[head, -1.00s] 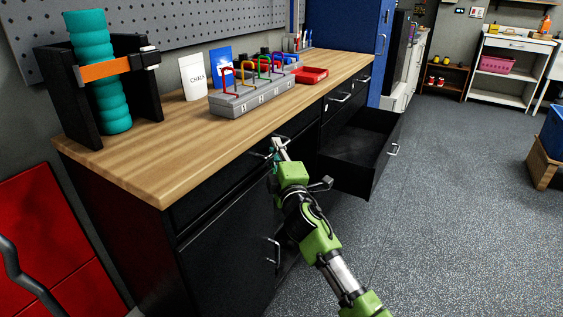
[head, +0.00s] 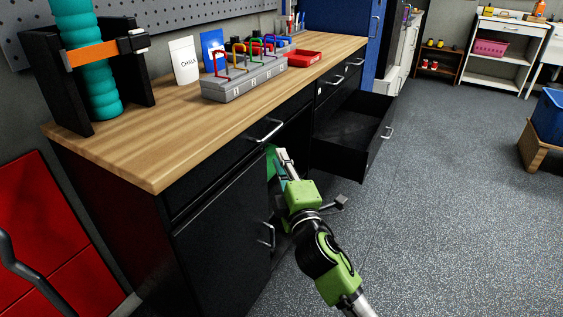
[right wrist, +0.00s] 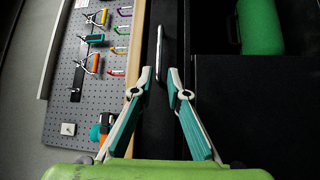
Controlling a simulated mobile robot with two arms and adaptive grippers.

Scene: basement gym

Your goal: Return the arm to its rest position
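My right arm is green and black and reaches up from the bottom right of the head view. Its gripper (head: 283,160) is in front of the black cabinet, just below and right of a drawer handle (head: 265,131). In the right wrist view the gripper (right wrist: 159,80) has its two fingers apart with nothing between them. The silver handle (right wrist: 159,45) lies ahead of the fingertips, apart from them. The drawer with this handle looks shut. My left gripper is not in view.
A black drawer (head: 350,140) stands open right of my gripper. The wooden worktop (head: 160,150) carries a grey rack with coloured shackles (head: 240,82), a chalk bag (head: 184,60) and a red tray (head: 305,59). A green roll (right wrist: 260,25) sits in a dark recess.

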